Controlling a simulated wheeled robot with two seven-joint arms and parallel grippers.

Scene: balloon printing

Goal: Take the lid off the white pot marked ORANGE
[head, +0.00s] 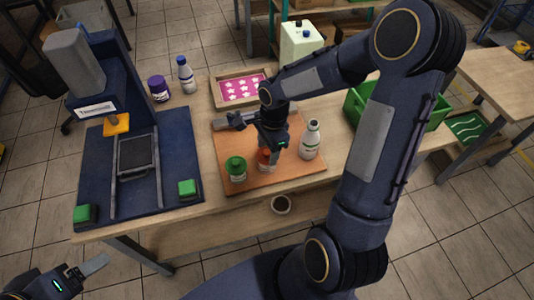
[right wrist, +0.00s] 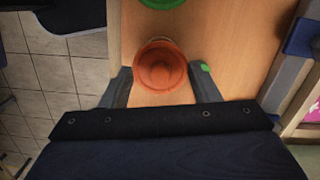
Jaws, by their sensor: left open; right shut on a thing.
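The white pot with an orange lid (head: 266,160) stands on the wooden board, partly covered by my right gripper. The word on its label cannot be read. My right gripper (head: 268,151) reaches down from above and is shut on the orange lid (right wrist: 160,68), with one finger on each side of it in the right wrist view. The lid appears to be on the pot. I cannot see a gap under it. My left gripper (head: 84,274) is open and empty at the lower left, off the table.
A green-lidded white pot (head: 236,169) stands close left of the orange one, and a white bottle (head: 310,140) stands to its right on the board (head: 285,181). A blue press (head: 95,165) fills the left side. A green crate (head: 415,112) is at the right.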

